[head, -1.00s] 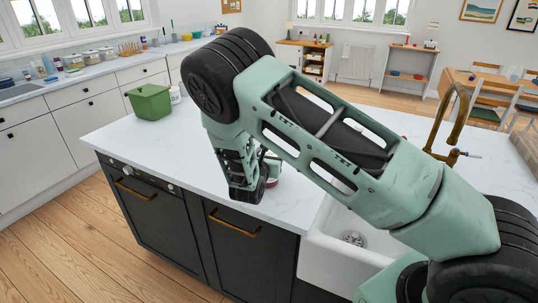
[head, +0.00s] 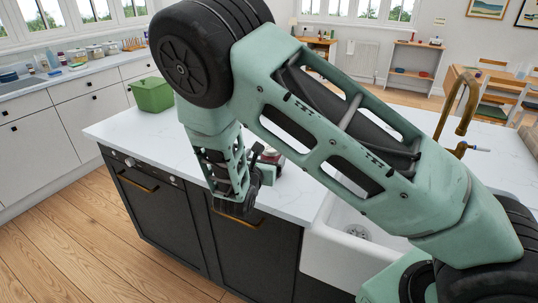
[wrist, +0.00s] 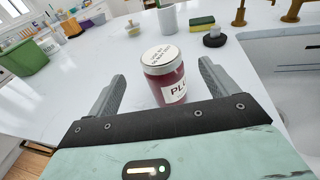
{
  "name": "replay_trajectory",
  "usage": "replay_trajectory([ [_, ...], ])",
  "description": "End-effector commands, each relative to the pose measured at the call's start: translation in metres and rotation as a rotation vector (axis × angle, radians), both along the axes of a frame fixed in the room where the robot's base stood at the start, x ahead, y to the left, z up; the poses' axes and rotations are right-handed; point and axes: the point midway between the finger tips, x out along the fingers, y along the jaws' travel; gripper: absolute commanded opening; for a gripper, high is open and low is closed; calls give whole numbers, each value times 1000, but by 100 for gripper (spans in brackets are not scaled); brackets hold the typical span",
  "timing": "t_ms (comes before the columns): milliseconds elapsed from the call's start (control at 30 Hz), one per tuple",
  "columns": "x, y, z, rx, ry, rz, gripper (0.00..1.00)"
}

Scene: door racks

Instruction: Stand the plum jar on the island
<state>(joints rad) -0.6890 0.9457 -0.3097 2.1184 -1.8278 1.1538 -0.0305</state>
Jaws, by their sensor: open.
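The plum jar (wrist: 166,78) stands upright on the white island top (wrist: 131,58) in the wrist view. It has a pale lid with print and a label reading "PLU", over dark red contents. My gripper (wrist: 162,88) is open, with one finger on each side of the jar and a gap to both; the jar is not held. In the head view the plum jar (head: 271,155) is mostly hidden behind my gripper (head: 262,172), near the front edge of the island (head: 135,126).
A green tub (head: 152,95) stands at the island's far left corner. The sink (head: 340,235) and brass tap (head: 458,115) are to the right. A sponge (wrist: 202,22) and a dark round object (wrist: 214,38) lie beyond the jar.

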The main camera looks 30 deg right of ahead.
Motion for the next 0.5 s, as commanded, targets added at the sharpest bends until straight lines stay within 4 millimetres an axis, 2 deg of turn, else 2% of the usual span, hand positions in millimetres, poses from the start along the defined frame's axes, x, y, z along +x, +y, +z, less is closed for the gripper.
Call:
replay_trajectory([
  [167,-15,16,3,-1,0,2,86],
  [333,-31,16,8,57,0,-61,86],
  [433,-60,10,14,192,-1,-199,86],
  [500,-90,9,18,328,1,-333,86],
])
